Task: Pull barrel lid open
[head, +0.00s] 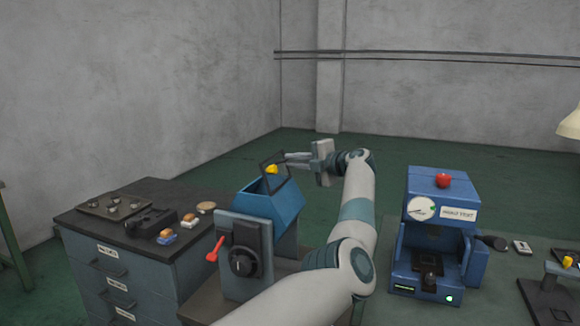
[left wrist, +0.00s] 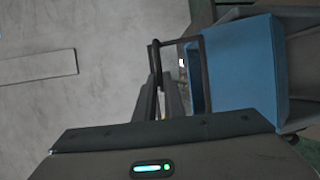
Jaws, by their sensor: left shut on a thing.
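The barrel (head: 275,208) is a blue, angular tub on a grey machine, seen left of my arm in the head view. It also shows in the left wrist view (left wrist: 243,70). Its lid (head: 264,162) is a dark frame with a yellow piece, standing tilted up above the tub. My left gripper (head: 288,156) reaches in from the right and is shut on the lid at its upper edge. In the left wrist view the gripper fingers (left wrist: 165,88) meet the dark lid frame (left wrist: 200,75). The exact contact is hard to make out. My right gripper is not in view.
A red lever (head: 214,250) and a black dial (head: 243,262) are on the machine's front. A drawer cabinet (head: 118,263) with small items stands at left. A blue press (head: 438,240) with a red knob (head: 443,181) stands right of my arm. Open floor lies behind.

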